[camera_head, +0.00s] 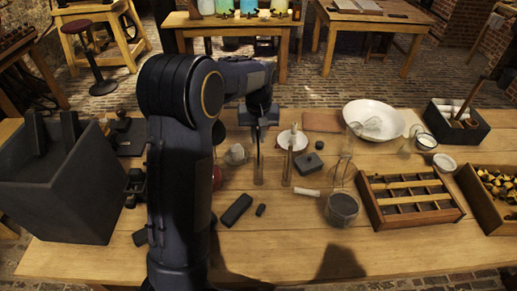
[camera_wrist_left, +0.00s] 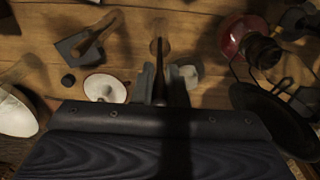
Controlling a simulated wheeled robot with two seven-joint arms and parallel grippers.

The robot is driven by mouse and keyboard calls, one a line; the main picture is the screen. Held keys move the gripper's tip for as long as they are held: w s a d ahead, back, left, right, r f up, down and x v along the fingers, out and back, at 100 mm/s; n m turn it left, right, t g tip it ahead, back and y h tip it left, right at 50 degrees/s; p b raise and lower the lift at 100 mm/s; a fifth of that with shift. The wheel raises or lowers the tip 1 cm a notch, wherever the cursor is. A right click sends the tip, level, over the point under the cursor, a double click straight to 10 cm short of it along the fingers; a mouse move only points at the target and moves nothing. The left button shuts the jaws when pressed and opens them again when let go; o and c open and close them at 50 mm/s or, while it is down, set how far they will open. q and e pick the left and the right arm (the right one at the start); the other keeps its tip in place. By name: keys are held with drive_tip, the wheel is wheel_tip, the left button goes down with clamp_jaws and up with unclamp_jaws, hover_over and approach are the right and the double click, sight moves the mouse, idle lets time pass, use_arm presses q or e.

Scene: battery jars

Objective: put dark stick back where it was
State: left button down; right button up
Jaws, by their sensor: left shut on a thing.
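My left gripper (camera_head: 259,118) is shut on a thin dark stick (camera_head: 258,142) above the table. The stick hangs upright, its lower end over or in a narrow clear tube-like vessel (camera_head: 258,172); I cannot tell which. In the left wrist view, the dark stick (camera_wrist_left: 159,62) stands between the two grey fingers (camera_wrist_left: 160,88), with its far end at a round brownish spot on the wood. My right gripper is not in view.
A second slim clear tube (camera_head: 287,168) stands just right. Near it are a white dish (camera_head: 293,140), dark block (camera_head: 309,163), white stick (camera_head: 307,192) and glass jar (camera_head: 341,208). A compartment tray (camera_head: 412,197) lies right, a dark bin (camera_head: 62,190) left. The front table is mostly clear.

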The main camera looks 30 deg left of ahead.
use_arm(q)
drive_tip(key=shift+f, duration=2.9)
drive_tip(key=shift+f, duration=0.15)
drive_tip(key=c, duration=1.5)
unclamp_jaws()
drive_tip(key=shift+o, duration=0.2)
